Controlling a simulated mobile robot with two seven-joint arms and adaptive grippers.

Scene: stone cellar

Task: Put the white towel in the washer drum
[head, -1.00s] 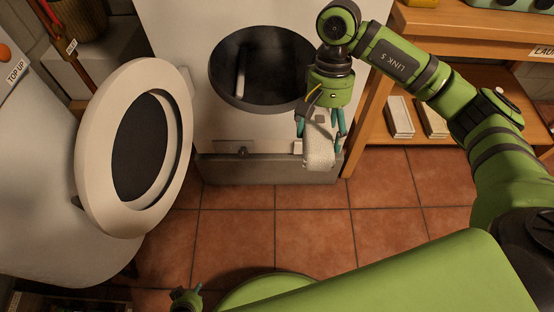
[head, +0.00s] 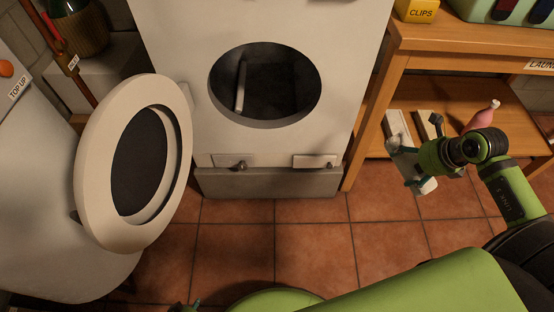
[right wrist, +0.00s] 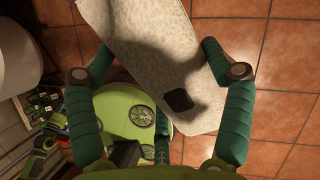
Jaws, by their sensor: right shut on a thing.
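The white towel (head: 427,186) is held in my right gripper (head: 411,160), at the right of the head view, in front of the wooden shelf unit. In the right wrist view the towel (right wrist: 150,45) hangs between the green fingers, pale and speckled, with a dark square patch near one end. The washer (head: 170,30) stands at the centre back. Its round drum (head: 285,95) opening is uncovered and looks empty but for a pale bar inside. My left gripper (head: 187,307) barely shows at the bottom edge; its fingers are mostly cut off.
The round washer door (head: 91,160) stands swung open to the left. The wooden shelf unit (head: 375,110) at right holds pale boxes and a pink item (head: 482,115). A yellow clips box (head: 417,10) sits on top. The tiled floor (head: 310,235) before the washer is clear.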

